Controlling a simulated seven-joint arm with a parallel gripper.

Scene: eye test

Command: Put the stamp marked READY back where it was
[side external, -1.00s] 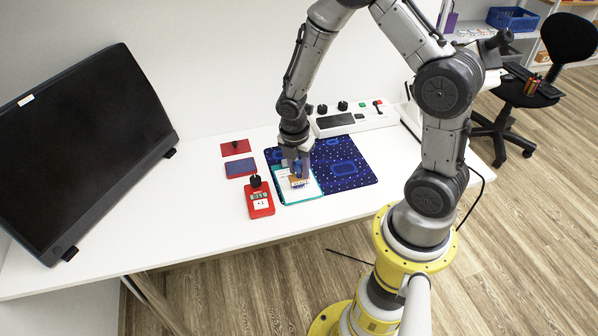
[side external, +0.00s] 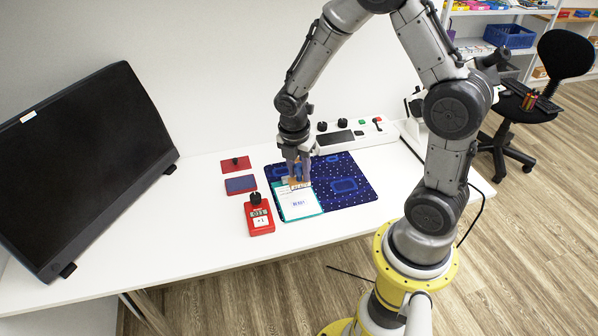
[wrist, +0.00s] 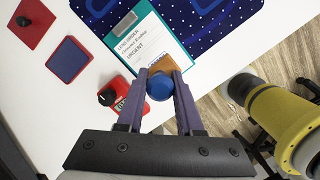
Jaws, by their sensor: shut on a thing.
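My gripper (side external: 297,170) is shut on a stamp with a wooden block (side external: 299,184) and a round blue knob. In the wrist view my gripper (wrist: 160,86) has the blue knob (wrist: 160,86) between its fingers. The block's pale front label is too small to read. A small blue mark (side external: 298,204) shows on the paper below the stamp. In the wrist view the paper (wrist: 128,40) reads "URGENT".
A blue patterned mat (side external: 352,196) lies under the clipboard. To its left are a red-edged blue ink pad (side external: 240,184), a red plate (side external: 238,166) and a red device with a black knob (side external: 261,221). A white control panel (side external: 352,143) stands behind; a black screen (side external: 85,160) stands left.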

